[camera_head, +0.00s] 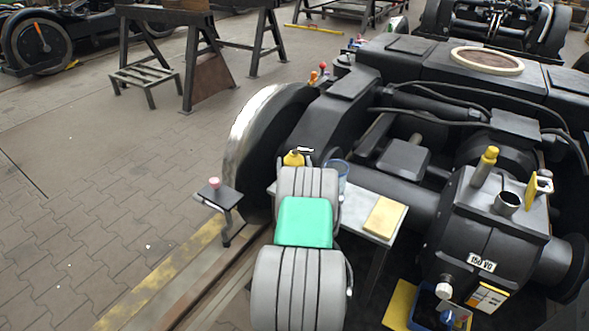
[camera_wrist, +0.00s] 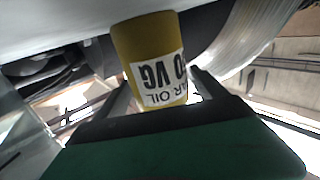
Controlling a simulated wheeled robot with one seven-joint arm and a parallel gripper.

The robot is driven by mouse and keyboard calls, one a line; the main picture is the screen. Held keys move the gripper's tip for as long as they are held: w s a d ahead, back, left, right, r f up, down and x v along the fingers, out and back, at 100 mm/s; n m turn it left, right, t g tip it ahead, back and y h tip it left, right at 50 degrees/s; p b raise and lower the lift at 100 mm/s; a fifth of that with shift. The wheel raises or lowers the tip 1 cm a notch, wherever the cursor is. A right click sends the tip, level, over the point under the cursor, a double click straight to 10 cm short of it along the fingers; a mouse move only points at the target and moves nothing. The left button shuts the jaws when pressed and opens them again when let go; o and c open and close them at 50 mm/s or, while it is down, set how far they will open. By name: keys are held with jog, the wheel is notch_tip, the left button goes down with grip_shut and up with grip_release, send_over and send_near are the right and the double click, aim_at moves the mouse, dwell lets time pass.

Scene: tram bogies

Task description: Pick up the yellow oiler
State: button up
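The yellow oiler (camera_head: 293,159) shows just beyond my arm in the head view, at the back left of a small grey work table; my arm hides its lower part. In the wrist view the oiler (camera_wrist: 150,45) appears upside down, with a white label reading partly "OIL" and "VG". My gripper (camera_wrist: 160,88) has its two fingers apart, one on each side of the oiler. A narrow gap shows at the right finger; contact at the left finger is unclear.
The table (camera_head: 372,208) also bears a clear bluish cup (camera_head: 338,172) and a yellow pad (camera_head: 384,217). The large bogie wheel (camera_head: 256,140) stands close behind and left. A gearbox (camera_head: 487,225) stands to the right. A small stand (camera_head: 218,195) is on the left; the floor beyond is open.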

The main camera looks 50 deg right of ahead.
jog(key=c, duration=1.7)
jog(key=shift+r, duration=0.1)
grip_shut()
jog(key=shift+r, duration=0.1)
